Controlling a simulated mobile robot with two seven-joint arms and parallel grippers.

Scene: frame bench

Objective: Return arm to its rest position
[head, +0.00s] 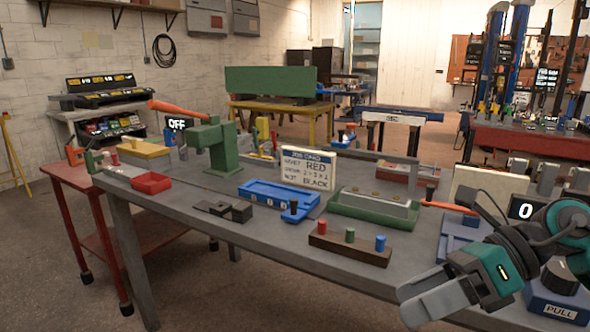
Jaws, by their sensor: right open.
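My right gripper (428,299) hangs over the front right of the grey bench (210,233), its arm coming in from the right edge. Its fingers point left and look empty; the gap between them is hard to see from this angle. A blue box marked PULL (557,303) is beside the gripper, partly hidden by my arm. My left gripper is not in view.
A wooden block with red, green and blue pegs (350,250) stands left of the gripper. A green tray (374,212), a blue tray (262,190), a job card (308,169) and a green press (215,145) stand farther back.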

